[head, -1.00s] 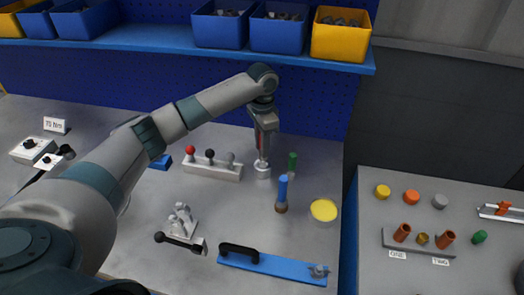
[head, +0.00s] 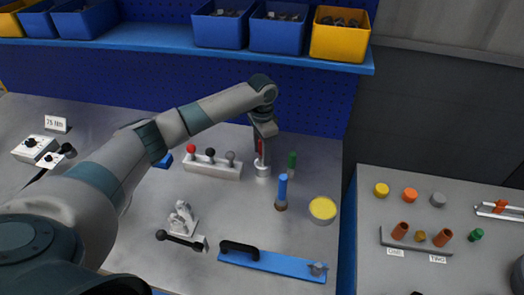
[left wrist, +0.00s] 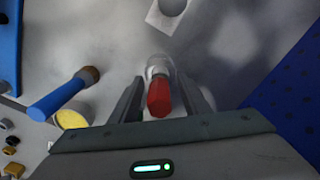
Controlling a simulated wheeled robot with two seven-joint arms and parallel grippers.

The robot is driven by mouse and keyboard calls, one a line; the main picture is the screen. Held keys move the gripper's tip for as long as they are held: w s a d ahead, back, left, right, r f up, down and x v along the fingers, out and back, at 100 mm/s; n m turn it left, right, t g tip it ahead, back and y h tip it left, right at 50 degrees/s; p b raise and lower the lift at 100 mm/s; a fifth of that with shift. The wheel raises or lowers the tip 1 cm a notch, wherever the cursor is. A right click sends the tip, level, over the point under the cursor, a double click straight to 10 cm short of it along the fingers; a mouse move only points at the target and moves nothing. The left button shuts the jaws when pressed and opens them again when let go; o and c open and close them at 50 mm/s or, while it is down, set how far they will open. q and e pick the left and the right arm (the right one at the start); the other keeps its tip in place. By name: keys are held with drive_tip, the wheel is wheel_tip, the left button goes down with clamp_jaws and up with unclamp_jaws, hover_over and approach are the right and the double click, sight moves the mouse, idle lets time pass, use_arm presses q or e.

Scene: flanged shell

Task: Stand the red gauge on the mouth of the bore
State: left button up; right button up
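The red gauge (head: 261,149) appears upright, its lower end at the top of a short silver cylinder (head: 263,172), which I take as the part with the bore. The bore's mouth is hidden by the gauge. My left gripper (head: 262,136) is over the gauge, pointing down. In the left wrist view the red gauge (left wrist: 160,97) lies between the two fingers (left wrist: 162,92), with a gap visible on each side, so the gripper looks open. The silver cylinder (left wrist: 158,64) shows beyond the gauge. My right gripper is not in view.
A blue-handled tool (head: 282,190), a green-topped peg (head: 292,162) and a yellow-topped cup (head: 322,209) stand close on the right. A block with ball-topped knobs (head: 213,166) is on the left. A blue shelf (head: 160,38) with bins hangs behind.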

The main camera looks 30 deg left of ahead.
use_arm(q)
drive_tip(key=shift+r, duration=0.1)
drive_tip(key=shift+r+b, duration=0.3)
drive_tip(key=shift+r, duration=0.2)
wheel_tip(320, 180, up, 10)
drive_tip(key=b, duration=0.3)
drive_tip(key=shift+r, duration=0.55)
